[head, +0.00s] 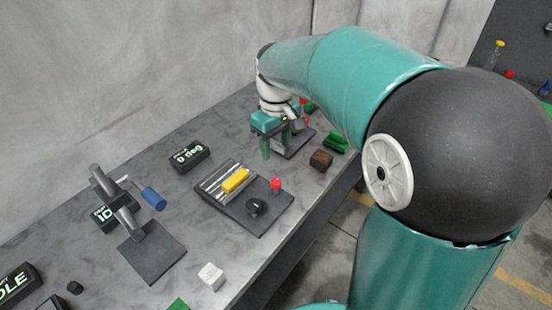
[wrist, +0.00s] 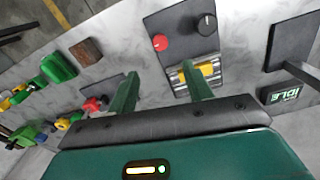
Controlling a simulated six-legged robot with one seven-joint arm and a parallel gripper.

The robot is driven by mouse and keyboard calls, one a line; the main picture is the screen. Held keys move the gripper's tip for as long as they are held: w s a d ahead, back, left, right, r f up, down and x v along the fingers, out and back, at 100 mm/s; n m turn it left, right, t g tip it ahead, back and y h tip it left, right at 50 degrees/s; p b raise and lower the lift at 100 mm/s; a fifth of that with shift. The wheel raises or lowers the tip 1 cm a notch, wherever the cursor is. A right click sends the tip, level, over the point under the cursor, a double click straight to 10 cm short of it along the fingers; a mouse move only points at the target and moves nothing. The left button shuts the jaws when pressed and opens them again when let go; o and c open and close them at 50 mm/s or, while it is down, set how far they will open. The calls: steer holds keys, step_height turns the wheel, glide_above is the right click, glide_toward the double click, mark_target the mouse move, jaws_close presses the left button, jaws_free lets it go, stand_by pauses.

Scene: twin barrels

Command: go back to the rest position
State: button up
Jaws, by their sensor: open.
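My gripper (head: 276,145) is open and empty in the head view, above the grey table beyond the black panel. Its two green fingers stand apart in the wrist view (wrist: 165,92), with nothing between them. A yellow block (head: 236,180) lies on the striped metal part of the black panel (head: 262,220). In the wrist view the right finger partly covers the yellow block (wrist: 185,74). The panel also carries a red button (head: 276,184) and a black knob (head: 254,207).
A crank stand with a blue handle (head: 154,198) and a white cube (head: 211,276) are at the near left. A display reading "0 deg" (head: 190,156) stands by the wall. A brown block (head: 321,160) and a green object (head: 336,142) lie right of my gripper. Bare table shows between them.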

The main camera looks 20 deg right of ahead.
steer(key=shift+r, duration=0.65)
